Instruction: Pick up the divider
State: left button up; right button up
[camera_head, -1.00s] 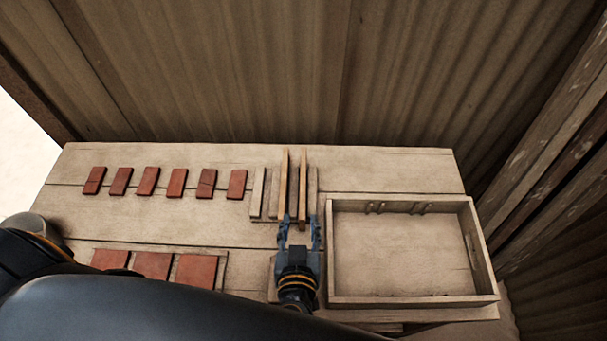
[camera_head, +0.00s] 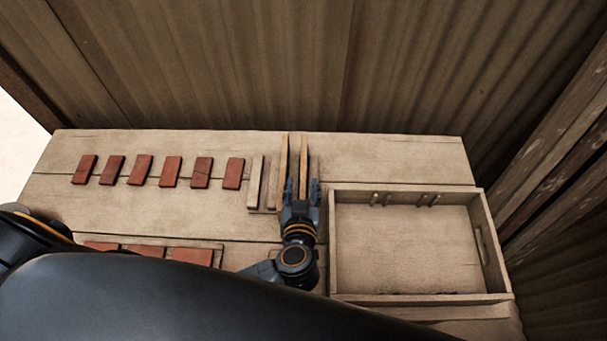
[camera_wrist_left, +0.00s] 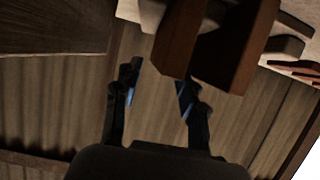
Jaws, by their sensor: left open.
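Two long thin wooden dividers stand side by side in a slotted wooden holder (camera_head: 256,183) at the middle of the table, a left divider (camera_head: 283,158) and a right divider (camera_head: 304,155). My left gripper (camera_head: 302,186) is open and empty at their near ends, its fingers pointing toward the back wall. It hides the lower part of the holder. In the left wrist view, the gripper (camera_wrist_left: 158,76) shows spread fingers with nothing between them. Brown wooden boards (camera_wrist_left: 232,50) rise just beyond the right finger. I cannot tell whether that finger touches them. My right gripper is not in view.
A shallow wooden tray (camera_head: 408,299) with small pegs at its back edge stands right of the gripper. A row of red tiles (camera_head: 171,171) lies at the left, and more tiles (camera_head: 192,256) sit nearer, partly hidden by my arm. A corrugated wall (camera_head: 300,70) closes the back.

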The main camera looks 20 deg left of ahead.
aim_at(303, 176)
pick_arm(q)
jog(key=shift+w+a+f, duration=0.1)
jog(key=shift+w+a, duration=0.05)
jog(key=shift+w, duration=0.55)
jog(key=p+x, duration=0.1)
jog(key=x, duration=0.3)
jog(key=shift+w+f, duration=0.1)
grip_shut()
